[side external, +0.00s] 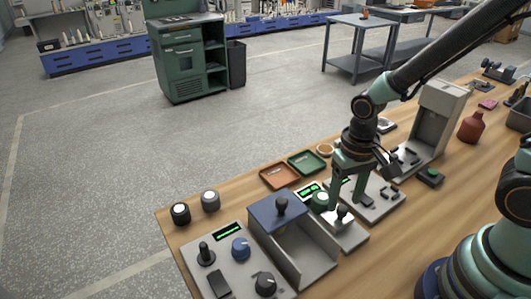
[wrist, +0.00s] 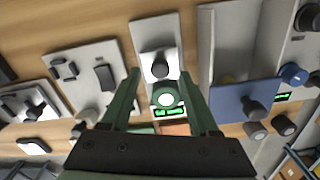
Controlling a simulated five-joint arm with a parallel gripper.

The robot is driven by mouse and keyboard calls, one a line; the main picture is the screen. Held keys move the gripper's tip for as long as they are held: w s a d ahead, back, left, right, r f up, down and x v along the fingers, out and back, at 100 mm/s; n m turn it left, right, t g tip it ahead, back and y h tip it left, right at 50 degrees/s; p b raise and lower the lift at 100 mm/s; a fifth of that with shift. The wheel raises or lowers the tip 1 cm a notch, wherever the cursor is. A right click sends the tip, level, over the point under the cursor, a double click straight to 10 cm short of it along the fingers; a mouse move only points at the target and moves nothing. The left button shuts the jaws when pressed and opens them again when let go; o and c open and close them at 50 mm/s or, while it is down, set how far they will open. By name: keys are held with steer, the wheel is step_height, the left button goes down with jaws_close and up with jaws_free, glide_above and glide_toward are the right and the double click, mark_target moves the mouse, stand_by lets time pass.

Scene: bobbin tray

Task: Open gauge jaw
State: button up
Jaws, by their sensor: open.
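The gauge is a narrow grey plate (wrist: 148,38) with a pale sliding block that carries a dark knob (wrist: 160,66), a green round part with a white centre (wrist: 167,97) and a lit green display. In the side view its dark knob (side external: 343,213) and green part (side external: 320,200) show just beside my gripper (side external: 349,204). My gripper (wrist: 160,74) is open and empty, its fingers pointing down over the gauge. In the wrist view the knob and green part appear between the fingers. I cannot tell exactly how high the fingertips are above the plate.
A grey box with a blue lid (side external: 277,211) stands close beside the gauge. A panel with switches (side external: 376,203) lies on the other side. Orange (side external: 280,176) and green (side external: 307,163) trays sit behind. A knob panel (side external: 233,265) is at the near left.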

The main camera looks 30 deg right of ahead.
steer(key=shift+f, duration=0.95)
jaws_close()
